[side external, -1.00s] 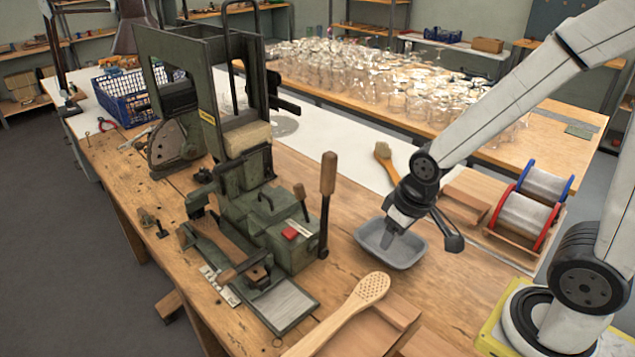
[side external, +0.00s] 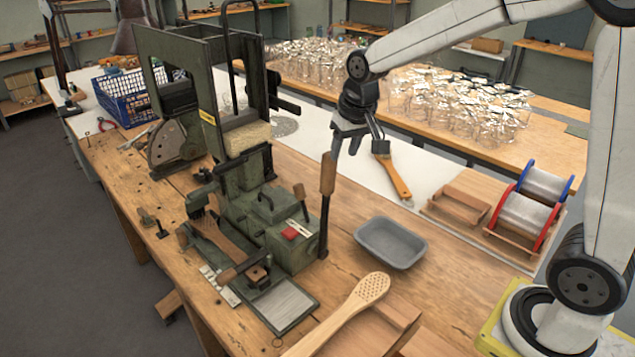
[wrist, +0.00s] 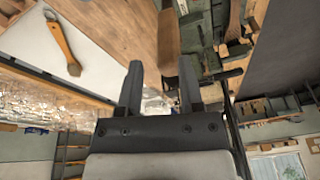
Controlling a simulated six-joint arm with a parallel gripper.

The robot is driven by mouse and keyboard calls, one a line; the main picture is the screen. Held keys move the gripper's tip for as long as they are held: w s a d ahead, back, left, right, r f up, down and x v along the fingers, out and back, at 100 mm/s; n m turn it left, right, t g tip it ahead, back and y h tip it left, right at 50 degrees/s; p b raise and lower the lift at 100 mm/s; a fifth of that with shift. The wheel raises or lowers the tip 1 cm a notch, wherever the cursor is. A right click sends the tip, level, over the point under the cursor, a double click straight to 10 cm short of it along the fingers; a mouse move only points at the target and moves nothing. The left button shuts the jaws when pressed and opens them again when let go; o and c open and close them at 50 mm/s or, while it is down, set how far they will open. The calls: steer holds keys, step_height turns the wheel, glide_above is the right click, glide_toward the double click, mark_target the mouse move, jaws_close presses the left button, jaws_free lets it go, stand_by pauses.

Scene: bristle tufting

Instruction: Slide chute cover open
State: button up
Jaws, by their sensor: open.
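The green tufting machine (side external: 245,150) stands on the wooden bench, with a tall upright frame holding a block of pale bristle (side external: 246,138). I cannot tell for certain which part is the chute cover. A flat green lid with a small handle (side external: 268,202) sits on the machine's lower housing. My gripper (side external: 346,152) is open and empty, raised right of the machine, near the top of the wooden-handled lever (side external: 327,175). In the wrist view the open jaws (wrist: 161,66) point towards the lever's handle (wrist: 168,38), with the machine (wrist: 210,55) to the upper right.
A grey tray (side external: 390,243) lies empty on the bench. Wire spools (side external: 528,205) stand at the right, a blue basket (side external: 130,100) at the back left. A pale paddle with holes (side external: 345,315) lies in front. Glassware crowds the far table.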

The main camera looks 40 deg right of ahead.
steer(key=w, duration=0.1)
steer(key=w+r, duration=0.1)
steer(key=w, duration=0.1)
steer(key=w+r, duration=0.1)
steer(key=w, duration=0.1)
steer(key=shift+w+d+r, duration=0.1)
steer(key=shift+w+d, duration=0.05)
steer(key=shift+w, duration=0.05)
steer(key=w+a+f+g, duration=0.1)
steer(key=w+f, duration=0.1)
steer(key=w, duration=0.3)
steer(key=n+g, duration=0.2)
steer(key=n, duration=0.1)
glide_above(268, 198)
step_height(268, 198, down, 9)
steer(key=shift+w, duration=0.15)
steer(key=shift+f, duration=0.2)
steer(key=shift+f, duration=5.35)
jaws_close()
